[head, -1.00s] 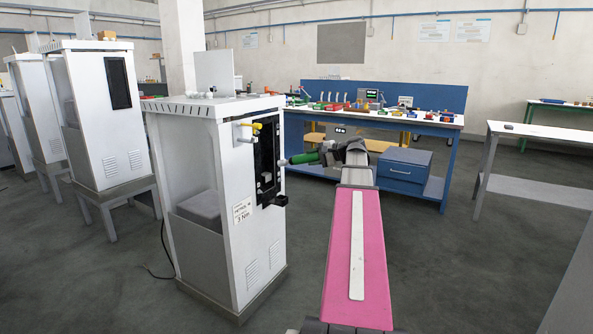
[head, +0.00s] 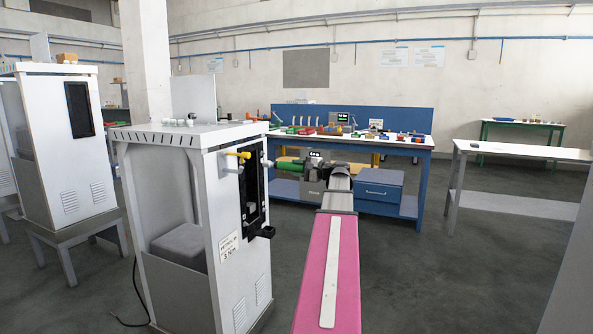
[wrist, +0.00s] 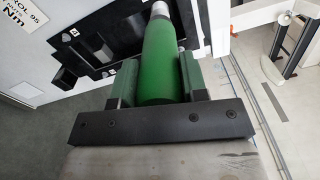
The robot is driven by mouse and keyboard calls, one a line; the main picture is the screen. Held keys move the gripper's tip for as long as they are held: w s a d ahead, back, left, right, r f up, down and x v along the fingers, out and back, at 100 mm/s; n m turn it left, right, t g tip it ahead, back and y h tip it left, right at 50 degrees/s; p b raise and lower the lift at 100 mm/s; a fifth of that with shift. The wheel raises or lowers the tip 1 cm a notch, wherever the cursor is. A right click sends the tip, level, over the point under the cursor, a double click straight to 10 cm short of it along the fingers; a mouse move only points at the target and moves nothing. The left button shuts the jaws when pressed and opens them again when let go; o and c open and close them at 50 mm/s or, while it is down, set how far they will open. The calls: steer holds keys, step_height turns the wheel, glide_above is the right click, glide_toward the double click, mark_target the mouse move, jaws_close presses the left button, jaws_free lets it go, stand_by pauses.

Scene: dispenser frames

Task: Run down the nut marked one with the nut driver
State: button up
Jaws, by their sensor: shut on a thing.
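The nut driver has a green handle (head: 288,166) and a pale shaft. My gripper (head: 303,167) is shut on the handle. In the wrist view the green handle (wrist: 162,62) lies between the two jaws, with its pale shaft end at the top edge. In the head view the driver is roughly level and points left at the dispenser (head: 190,138), near the upper part of the tall black opening (head: 252,200) in its front. I cannot tell whether its tip touches anything. The nut marked one cannot be made out in either view.
A blue workbench (head: 352,142) with tools stands behind. Open floor lies to the right.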

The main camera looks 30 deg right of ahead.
mark_target(273, 164)
steer(key=shift+x, duration=5.6)
steer(key=shift+s+d, duration=0.1)
steer(key=shift+s, duration=0.05)
